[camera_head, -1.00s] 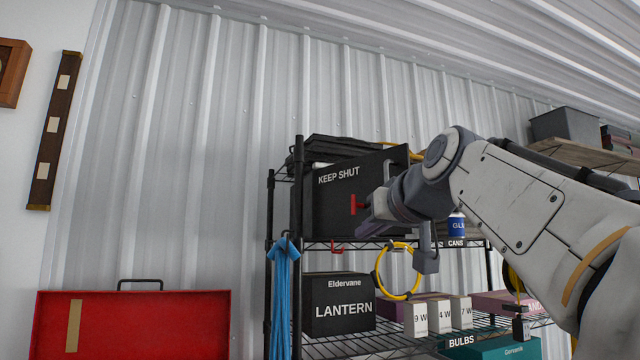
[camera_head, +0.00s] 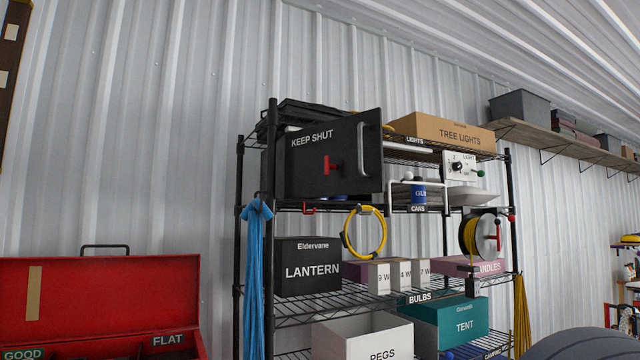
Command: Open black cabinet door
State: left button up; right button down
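The black cabinet door (camera_head: 310,172), labelled "KEEP SHUT", is on the upper shelf of the wire rack. It has a red T-shaped latch (camera_head: 333,165) near its middle and a grey vertical bar handle (camera_head: 361,150) near its right edge. The door looks angled outward, its right edge nearer to me than its left. Dark cabinet body shows behind its left edge; the inside is hidden. Neither of my grippers is in view.
The wire rack (camera_head: 238,260) also holds a lantern box (camera_head: 308,258), a yellow hose coil (camera_head: 364,240) and a tree-lights box (camera_head: 450,130). A blue cloth (camera_head: 254,290) hangs at its left. An open red toolbox (camera_head: 110,300) stands at lower left.

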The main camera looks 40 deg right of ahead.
aim_at(353, 143)
jog(key=u, duration=1.05)
jog(key=k, duration=0.9)
jog(key=z, duration=1.45)
jog(key=i, duration=0.5)
jog(key=z, duration=0.05)
